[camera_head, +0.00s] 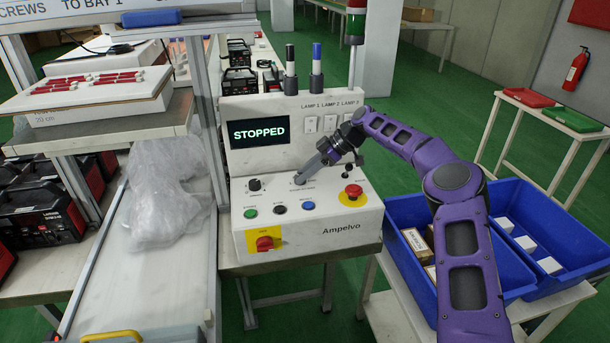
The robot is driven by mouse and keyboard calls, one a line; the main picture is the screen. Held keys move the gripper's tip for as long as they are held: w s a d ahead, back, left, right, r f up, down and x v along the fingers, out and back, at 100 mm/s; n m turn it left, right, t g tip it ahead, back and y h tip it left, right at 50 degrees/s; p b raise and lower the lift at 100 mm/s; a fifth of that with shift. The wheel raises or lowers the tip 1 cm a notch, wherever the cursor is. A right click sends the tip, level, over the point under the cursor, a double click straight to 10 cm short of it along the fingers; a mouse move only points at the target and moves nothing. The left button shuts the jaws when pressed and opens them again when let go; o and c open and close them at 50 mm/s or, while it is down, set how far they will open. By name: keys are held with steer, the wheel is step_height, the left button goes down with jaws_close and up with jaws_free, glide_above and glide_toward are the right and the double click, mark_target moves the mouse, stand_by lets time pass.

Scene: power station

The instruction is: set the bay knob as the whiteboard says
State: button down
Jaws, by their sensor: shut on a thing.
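The white Ampelvo control box (345,255) stands in the middle of the head view. My gripper (300,181) reaches down from the right onto its sloped panel and is shut on a small knob at the panel's upper middle. The jaws hide nearly all of this knob, and its setting cannot be read. A black knob (254,185) sits to the left, apart from my gripper. The whiteboard (75,12) is cut off at the top left; "CREWS" and "TO BAY 1" can be read on it.
The screen (259,133) reads STOPPED. A red mushroom button (351,194) sits right of my gripper, with green, black and blue buttons below left. A red switch (265,243) is on the front. Blue bins (540,285) stand right, a plastic bag (168,185) left.

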steer(key=shift+d+f+n+g, duration=0.1)
steer(key=shift+f+n+g, duration=0.2)
stand_by(0.4)
steer(key=shift+c, duration=2.2)
jaws_free()
steer(key=shift+r, duration=0.1)
steer(key=shift+r, duration=0.1)
steer(key=s+p+v, duration=0.1)
steer(key=v, duration=1)
steer(key=shift+w+d+r, duration=0.25)
steer(key=shift+w+r, duration=0.05)
steer(key=shift+w, duration=0.2)
